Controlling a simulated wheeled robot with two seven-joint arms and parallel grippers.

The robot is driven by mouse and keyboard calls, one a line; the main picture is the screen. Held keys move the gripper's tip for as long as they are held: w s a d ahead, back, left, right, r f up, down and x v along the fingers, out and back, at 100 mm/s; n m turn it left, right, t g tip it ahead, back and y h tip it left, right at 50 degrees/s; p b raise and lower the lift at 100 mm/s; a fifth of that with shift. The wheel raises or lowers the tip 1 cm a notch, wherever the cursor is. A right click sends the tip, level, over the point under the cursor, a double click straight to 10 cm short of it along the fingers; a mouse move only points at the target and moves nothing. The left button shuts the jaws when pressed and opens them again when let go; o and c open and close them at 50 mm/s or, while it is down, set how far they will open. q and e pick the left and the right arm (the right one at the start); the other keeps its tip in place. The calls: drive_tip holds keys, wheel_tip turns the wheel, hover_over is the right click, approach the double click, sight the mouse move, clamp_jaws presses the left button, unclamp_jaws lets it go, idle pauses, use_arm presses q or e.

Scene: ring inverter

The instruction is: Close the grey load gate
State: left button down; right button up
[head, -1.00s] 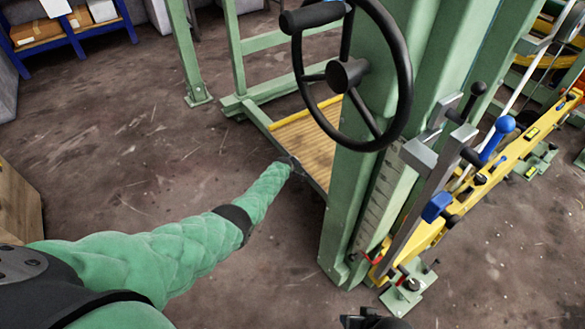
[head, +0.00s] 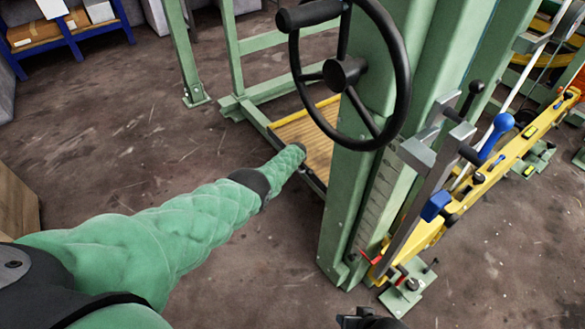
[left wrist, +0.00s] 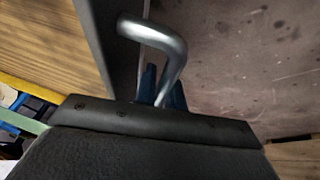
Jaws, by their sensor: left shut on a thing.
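A bent silver handle (left wrist: 165,45) shows in the left wrist view, fixed beside a dark grey edge panel (left wrist: 98,30). I take this panel for part of the grey load gate. My left gripper (left wrist: 160,88) is shut on the handle, its blue fingertips on either side of the bar. In the head view my left arm reaches to the near edge of the wooden platform (head: 312,138), where a dark grey strip (head: 313,183) shows. The arm hides the left gripper there. A dark part at the bottom edge may be my right gripper (head: 370,318); its jaws cannot be made out.
A green column (head: 355,200) with a black handwheel (head: 408,80) stands right of the platform. Levers and a yellow beam (head: 500,155) lie farther right. A green frame (head: 240,60) stands behind. The brown floor (head: 120,130) left of the platform is clear.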

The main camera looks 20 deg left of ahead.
drive_tip(key=shift+w+f, duration=0.1)
idle(0.4)
use_arm(q)
drive_tip(key=c, duration=1.8)
unclamp_jaws()
drive_tip(key=shift+o, duration=0.2)
drive_tip(key=shift+r, duration=0.1)
